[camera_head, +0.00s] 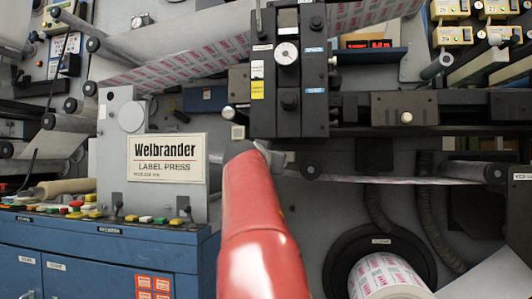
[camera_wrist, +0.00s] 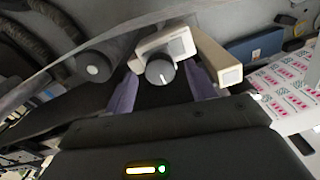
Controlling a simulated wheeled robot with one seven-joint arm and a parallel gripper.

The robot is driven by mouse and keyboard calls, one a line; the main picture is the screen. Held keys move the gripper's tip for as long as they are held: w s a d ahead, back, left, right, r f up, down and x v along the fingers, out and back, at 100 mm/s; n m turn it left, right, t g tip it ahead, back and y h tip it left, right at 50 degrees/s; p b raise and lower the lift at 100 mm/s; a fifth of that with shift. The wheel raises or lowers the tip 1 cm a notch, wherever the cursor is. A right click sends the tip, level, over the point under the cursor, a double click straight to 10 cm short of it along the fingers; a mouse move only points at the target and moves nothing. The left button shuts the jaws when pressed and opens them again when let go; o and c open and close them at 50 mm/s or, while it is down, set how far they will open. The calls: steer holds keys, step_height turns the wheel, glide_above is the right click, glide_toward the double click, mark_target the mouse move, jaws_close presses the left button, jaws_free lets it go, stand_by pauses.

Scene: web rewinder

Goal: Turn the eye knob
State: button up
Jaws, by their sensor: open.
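The eye knob (camera_wrist: 160,72) is a small black round knob with a white pointer line, on a pale beige sensor housing (camera_wrist: 166,44) in the wrist view. My gripper (camera_wrist: 161,82) is open, with one purple finger to the left of the knob and one to the right. The knob appears between the fingers; I cannot tell whether either touches it. The knob and fingers are hidden there.
A beige bracket (camera_wrist: 218,58) stands close beside the right finger. A dark roller (camera_wrist: 97,65) lies to the left. The printed web (camera_head: 180,50) runs above, and the black unit with a dial (camera_head: 287,53) is up and right of the arm. A Welbrander sign (camera_head: 166,158) is left.

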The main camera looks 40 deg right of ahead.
steer(key=shift+x, duration=0.85)
steer(key=c, duration=1)
steer(key=shift+n, duration=0.4)
steer(key=shift+n+p, duration=1.2)
steer(key=shift+n, duration=5.4)
